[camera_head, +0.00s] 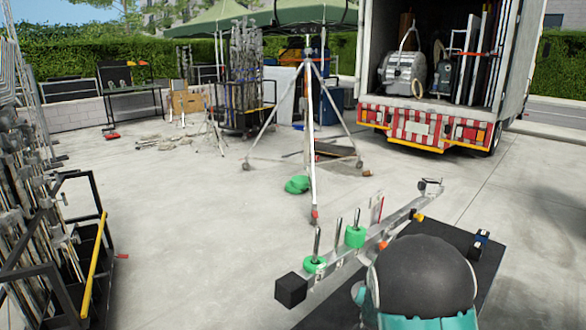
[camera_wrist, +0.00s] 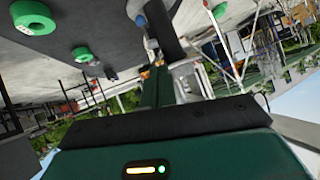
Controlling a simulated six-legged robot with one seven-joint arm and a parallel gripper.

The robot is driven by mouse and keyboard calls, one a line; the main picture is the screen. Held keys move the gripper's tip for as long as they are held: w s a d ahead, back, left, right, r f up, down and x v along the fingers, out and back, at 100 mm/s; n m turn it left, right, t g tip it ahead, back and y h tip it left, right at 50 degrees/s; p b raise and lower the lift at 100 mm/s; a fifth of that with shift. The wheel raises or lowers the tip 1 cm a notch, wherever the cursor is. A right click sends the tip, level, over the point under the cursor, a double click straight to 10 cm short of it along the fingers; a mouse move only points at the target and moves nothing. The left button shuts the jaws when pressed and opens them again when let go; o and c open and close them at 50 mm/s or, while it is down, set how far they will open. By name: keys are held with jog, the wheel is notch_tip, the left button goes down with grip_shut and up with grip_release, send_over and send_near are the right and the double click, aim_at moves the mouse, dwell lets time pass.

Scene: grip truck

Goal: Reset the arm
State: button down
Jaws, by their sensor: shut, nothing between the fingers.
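My gripper (camera_wrist: 170,88) shows in the wrist view, rising from the dark green housing with a black bar at the bottom of the picture. It is shut and nothing shows held in it. Its fingertips are hard to make out against the clutter behind. In the head view a dark dome with teal parts, likely part of my arm, fills the lower right; I cannot make out my gripper there.
A pale beam (camera_head: 345,250) carries pegs and green rings (camera_head: 355,236). A tripod stand (camera_head: 307,130) stands mid-yard. The truck (camera_head: 430,128) is open behind it. A rack of stands with a yellow rail (camera_head: 93,265) is at left. Concrete between them is mostly clear.

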jog(key=s+a+r+n+g+y, duration=0.1)
jog(key=s+a+r+y, duration=0.1)
jog(key=s+a+r, duration=0.4)
jog(key=s+a+r+n+g+y, duration=0.1)
jog(key=s+r+n, duration=0.1)
jog(key=s+r, duration=0.75)
jog(key=s+a+r+n+g, duration=0.1)
jog(key=s+r, duration=0.2)
jog(key=s, duration=0.7)
jog(key=s+a+r+n+g, duration=0.1)
jog(key=s+r, duration=0.3)
jog(key=s, duration=0.7)
jog(key=shift+a+n+g+y, duration=0.3)
jog(key=shift+n+g, duration=0.4)
